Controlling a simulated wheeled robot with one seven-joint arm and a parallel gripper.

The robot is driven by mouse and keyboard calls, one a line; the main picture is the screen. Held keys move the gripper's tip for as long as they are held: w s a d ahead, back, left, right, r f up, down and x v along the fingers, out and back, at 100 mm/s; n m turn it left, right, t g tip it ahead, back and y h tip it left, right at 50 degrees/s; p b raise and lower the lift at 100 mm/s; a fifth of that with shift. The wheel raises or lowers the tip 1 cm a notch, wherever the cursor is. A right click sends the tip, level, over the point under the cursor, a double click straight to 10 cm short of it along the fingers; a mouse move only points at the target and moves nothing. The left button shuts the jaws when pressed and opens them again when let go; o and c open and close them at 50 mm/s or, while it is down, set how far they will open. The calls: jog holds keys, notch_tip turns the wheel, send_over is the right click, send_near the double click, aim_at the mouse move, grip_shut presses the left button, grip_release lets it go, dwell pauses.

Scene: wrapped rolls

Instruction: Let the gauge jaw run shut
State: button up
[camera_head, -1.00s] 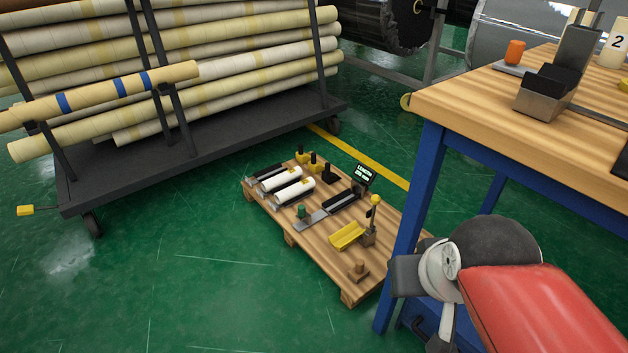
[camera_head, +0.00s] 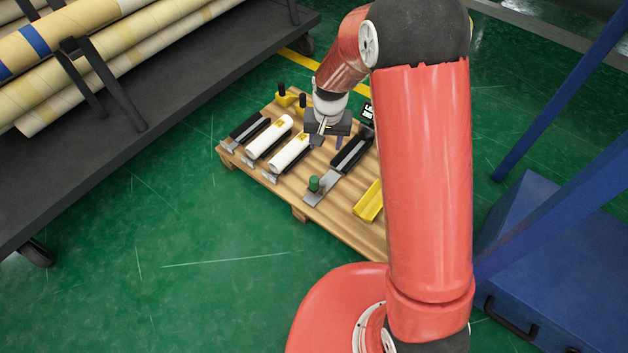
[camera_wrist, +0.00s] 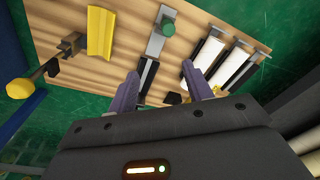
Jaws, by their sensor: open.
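The gauge (camera_head: 336,177) is a flat grey metal plate with a dark trough on the wooden pallet. A green knob (camera_head: 314,184) stands at its near end, and the knob shows in the wrist view (camera_wrist: 168,27). I cannot tell the jaw's exact position. A small display (camera_head: 368,115) at the far end is mostly hidden behind my arm. My gripper (camera_head: 328,141) is over the far part of the pallet, near the dark trough. In the wrist view my gripper (camera_wrist: 160,90) is open, its two purple fingers apart with the trough (camera_wrist: 147,75) showing between them and nothing held.
White rolls (camera_head: 289,152) lie in cradles left of the gauge, beside an empty dark cradle (camera_head: 249,126). A yellow tray (camera_head: 368,202) lies to the right, partly behind my arm. A rack of long rolls (camera_head: 110,50) stands left; a blue cabinet (camera_head: 540,240) stands right.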

jog(key=g, duration=0.1)
send_over(314, 179)
notch_tip(314, 179, down, 12)
jog(key=shift+r+b, duration=0.1)
jog(key=shift+b, duration=0.2)
notch_tip(314, 179, down, 8)
jog(key=shift+r+b, duration=0.1)
jog(key=shift+b, duration=0.3)
